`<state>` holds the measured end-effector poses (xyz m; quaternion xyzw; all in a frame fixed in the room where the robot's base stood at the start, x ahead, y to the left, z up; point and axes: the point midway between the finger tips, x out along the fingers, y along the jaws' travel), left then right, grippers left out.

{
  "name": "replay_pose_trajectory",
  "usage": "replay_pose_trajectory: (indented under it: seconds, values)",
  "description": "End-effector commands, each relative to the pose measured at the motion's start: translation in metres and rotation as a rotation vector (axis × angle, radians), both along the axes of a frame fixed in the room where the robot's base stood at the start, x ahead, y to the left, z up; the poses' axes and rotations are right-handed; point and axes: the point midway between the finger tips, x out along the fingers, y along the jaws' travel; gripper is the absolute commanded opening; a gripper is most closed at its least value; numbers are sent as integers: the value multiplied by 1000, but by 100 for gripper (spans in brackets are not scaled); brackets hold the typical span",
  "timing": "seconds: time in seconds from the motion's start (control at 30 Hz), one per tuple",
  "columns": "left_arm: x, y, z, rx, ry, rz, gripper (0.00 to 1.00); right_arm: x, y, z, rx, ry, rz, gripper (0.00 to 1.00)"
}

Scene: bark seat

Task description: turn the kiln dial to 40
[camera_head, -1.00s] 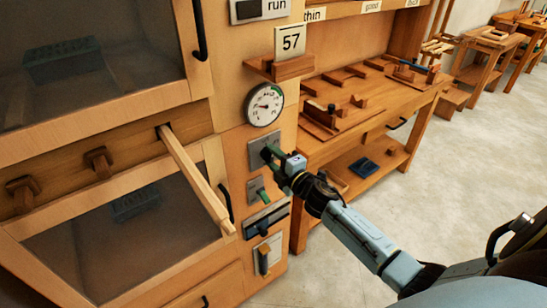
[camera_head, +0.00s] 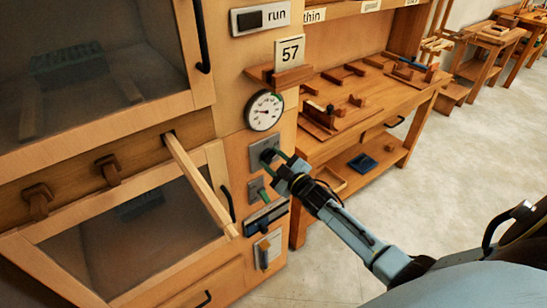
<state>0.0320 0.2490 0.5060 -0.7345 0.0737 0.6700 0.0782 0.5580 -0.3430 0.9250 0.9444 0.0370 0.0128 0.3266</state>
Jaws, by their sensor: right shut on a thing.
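The kiln's control panel (camera_head: 246,134) is a wooden strip at the picture's centre. The dial sits on a grey square plate (camera_head: 257,145) below a round white gauge (camera_head: 264,111). My right gripper (camera_head: 272,157) comes in from the lower right and is shut on the dial, hiding most of it. The gauge needle points roughly left; its small marks are too small to read. My left gripper is not in view.
Below the dial are a green-handled switch (camera_head: 264,195), a dark slider (camera_head: 268,218) and another lever (camera_head: 264,255). A wooden bar (camera_head: 200,187) juts out left of the panel. A workbench (camera_head: 385,105) stands to the right, with open floor beyond.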

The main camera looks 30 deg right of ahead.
Motion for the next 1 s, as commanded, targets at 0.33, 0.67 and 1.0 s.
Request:
replay_pose_trajectory:
  seconds: [0.33,0.67,1.0]
  values:
    - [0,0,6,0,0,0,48,0,0,0,126,11,-1,17]
    - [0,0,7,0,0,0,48,0,0,0,144,11,0,17]
    - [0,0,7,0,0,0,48,0,0,0,142,12,1,60]
